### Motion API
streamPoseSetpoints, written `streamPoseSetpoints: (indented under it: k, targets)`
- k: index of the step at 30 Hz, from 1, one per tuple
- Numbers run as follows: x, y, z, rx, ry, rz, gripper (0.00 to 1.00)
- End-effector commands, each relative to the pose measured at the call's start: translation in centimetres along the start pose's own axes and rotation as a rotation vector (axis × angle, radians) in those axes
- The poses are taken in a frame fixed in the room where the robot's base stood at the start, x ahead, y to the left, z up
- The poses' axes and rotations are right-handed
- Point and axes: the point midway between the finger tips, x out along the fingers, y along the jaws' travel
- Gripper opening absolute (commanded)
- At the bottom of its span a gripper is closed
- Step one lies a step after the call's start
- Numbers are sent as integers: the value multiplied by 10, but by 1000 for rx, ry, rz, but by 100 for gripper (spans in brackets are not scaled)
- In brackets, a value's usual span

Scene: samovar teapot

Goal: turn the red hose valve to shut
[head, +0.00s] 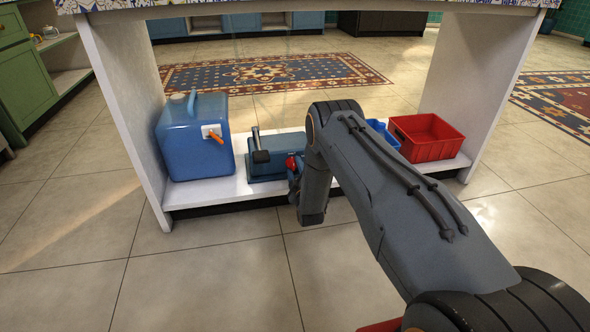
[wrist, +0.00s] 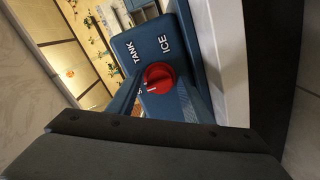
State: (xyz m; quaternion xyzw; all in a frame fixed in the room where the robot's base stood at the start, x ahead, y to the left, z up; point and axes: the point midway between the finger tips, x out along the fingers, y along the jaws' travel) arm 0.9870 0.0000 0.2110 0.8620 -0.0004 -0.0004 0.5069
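The red hose valve (wrist: 158,77) is a round knob on a blue box (wrist: 150,47) lettered TANK and ICE. A third label at its lower left is mostly hidden; its first letter looks like S. A small white mark shows on the knob's lower left side. My gripper (wrist: 162,78) reaches to the knob, with two bluish fingers apart on either side of it; contact cannot be made out. In the head view the valve (head: 291,162) shows partly beside my gripper (head: 293,176), and my arm hides the box's right part.
The box stands on a low white shelf (head: 215,193) between two white side panels. A blue jug with an orange tap (head: 194,140) stands left of it. A red crate (head: 426,138) and a small blue item (head: 381,130) stand to the right. The tiled floor in front is clear.

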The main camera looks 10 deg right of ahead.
Motion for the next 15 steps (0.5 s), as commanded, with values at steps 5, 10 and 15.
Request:
streamPoseSetpoints:
  k: [5, 10, 15]
  targets:
    - [0, 0, 0, 0, 1, 0, 52]
    - [-2, 0, -1, 0, 1, -1, 52]
    - [-22, 0, -1, 0, -1, -4, 52]
